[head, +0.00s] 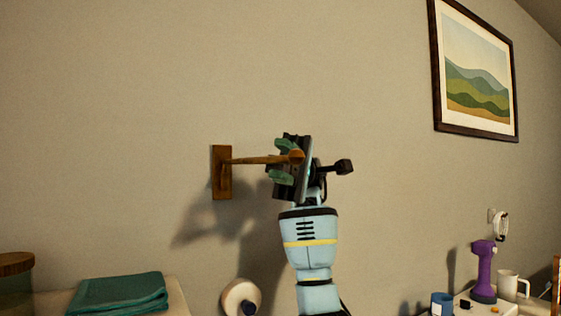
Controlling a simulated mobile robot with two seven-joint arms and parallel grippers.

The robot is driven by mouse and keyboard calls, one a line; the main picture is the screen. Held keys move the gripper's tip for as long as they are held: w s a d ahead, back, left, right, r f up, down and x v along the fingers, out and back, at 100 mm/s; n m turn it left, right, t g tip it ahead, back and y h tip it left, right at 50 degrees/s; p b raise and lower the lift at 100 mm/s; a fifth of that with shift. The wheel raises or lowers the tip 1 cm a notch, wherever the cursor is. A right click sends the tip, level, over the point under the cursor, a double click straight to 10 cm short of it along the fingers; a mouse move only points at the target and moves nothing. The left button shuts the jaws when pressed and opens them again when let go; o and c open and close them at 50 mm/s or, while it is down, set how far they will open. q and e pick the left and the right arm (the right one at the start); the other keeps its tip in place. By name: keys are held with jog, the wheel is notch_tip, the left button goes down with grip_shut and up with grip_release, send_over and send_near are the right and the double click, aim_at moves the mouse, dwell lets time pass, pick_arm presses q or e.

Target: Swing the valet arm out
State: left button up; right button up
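The valet arm (255,160) is a thin wooden rod with a round knob (296,157) at its right end. It reaches right from a wooden wall plate (222,180) and stands out from the wall. My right gripper (283,162) is at the knob end of the rod. Its green fingertips are apart, one above and one below the rod, with gaps showing. The rod crosses in front of part of the gripper, and I cannot tell whether it touches. My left gripper is not in view.
A folded teal cloth (121,294) lies at lower left near a wooden-lidded container (16,264). A purple device (484,272), a white mug (508,285) and a blue cup (442,303) stand at lower right. A framed picture (474,75) hangs upper right. The wall around the rod is clear.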

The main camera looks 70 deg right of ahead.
jog(key=shift+o, duration=0.2)
jog(key=shift+w, duration=0.1)
jog(key=v, duration=0.7)
jog(key=shift+d, duration=0.4)
dwell(0.4)
